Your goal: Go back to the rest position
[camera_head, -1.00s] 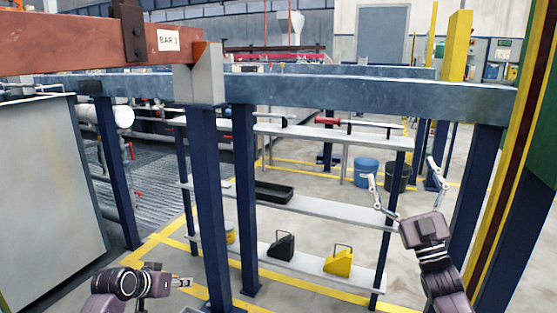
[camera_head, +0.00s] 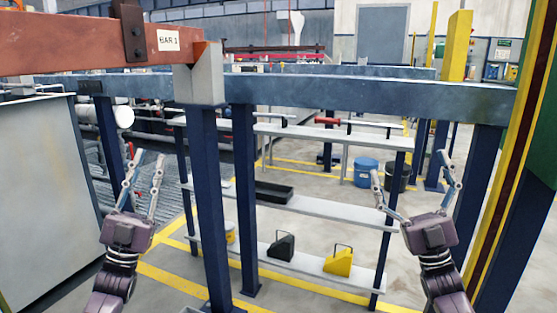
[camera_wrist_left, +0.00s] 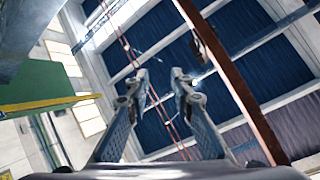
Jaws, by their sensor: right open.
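My left gripper (camera_head: 144,172) is raised in the lower left of the head view, fingers pointing up and spread apart with nothing between them. In the left wrist view its two fingers (camera_wrist_left: 158,85) stand apart and empty, with the ceiling behind them. My right gripper (camera_head: 411,172) is at the lower right of the head view, fingers up, spread wide and empty. Both grippers are in front of the frame and shelves, holding nothing.
A blue frame post (camera_head: 206,190) stands between my arms, under a blue crossbeam (camera_head: 370,95). A red beam marked BAR 1 (camera_head: 80,50) is at upper left. Shelves (camera_head: 330,208) behind hold a black tray (camera_head: 273,191) and a yellow container (camera_head: 338,263). A grey panel (camera_head: 45,190) is at left.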

